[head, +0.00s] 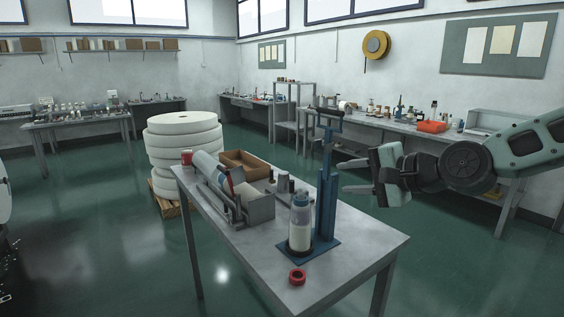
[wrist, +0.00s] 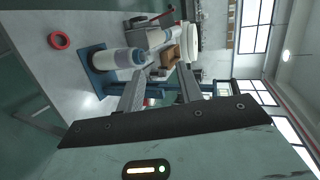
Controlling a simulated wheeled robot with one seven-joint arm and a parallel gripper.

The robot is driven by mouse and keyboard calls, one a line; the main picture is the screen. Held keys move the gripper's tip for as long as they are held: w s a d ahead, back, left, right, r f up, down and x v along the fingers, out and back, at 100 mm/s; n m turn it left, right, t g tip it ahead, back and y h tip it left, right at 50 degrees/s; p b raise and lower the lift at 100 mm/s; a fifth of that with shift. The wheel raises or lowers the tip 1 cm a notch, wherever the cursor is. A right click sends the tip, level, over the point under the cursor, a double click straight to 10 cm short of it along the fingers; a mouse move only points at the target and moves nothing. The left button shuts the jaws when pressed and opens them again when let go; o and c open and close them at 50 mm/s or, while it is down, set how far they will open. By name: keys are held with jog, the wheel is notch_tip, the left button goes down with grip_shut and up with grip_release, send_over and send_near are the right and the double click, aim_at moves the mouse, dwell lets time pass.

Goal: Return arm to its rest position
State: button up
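My gripper (head: 345,177) is at the right in the head view, held in the air beside the metal bench (head: 350,245), with its fingers pointing left toward the blue hand press (head: 325,190). The two fingers stand apart with nothing between them. In the wrist view my gripper (wrist: 160,70) also shows two separated, empty fingers. My arm (head: 500,155) reaches in from the right edge. The press stands on a blue base plate, and a clear bottle with white contents (head: 300,225) stands on that plate.
A red ring (head: 297,276) lies near the bench's front corner. A grey fixture with a roll (head: 225,185), a cardboard tray (head: 243,163) and a red-topped can (head: 187,158) are farther back. White rolls (head: 183,135) are stacked on a pallet. The floor right of the bench is clear.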

jog(key=s+a+f+n+g+h, duration=0.25)
jog(key=s+f+n+g, duration=0.2)
jog(key=s+f, duration=0.3)
jog(key=s+a+f+n+g+h, duration=0.2)
jog(key=s+a+f+n+g, duration=0.15)
jog(key=s+f+n, duration=0.35)
jog(key=s+d+r+n+g+h, duration=0.1)
jog(key=s+d+n+h, duration=0.1)
jog(key=s, duration=0.6)
jog(key=s+d+r+n+h, duration=0.2)
jog(key=s+n, duration=0.1)
jog(key=s, duration=0.6)
jog(key=shift+s+d+g+h, duration=0.15)
jog(key=shift+s+g+h, duration=0.15)
jog(key=shift+g+h, duration=0.1)
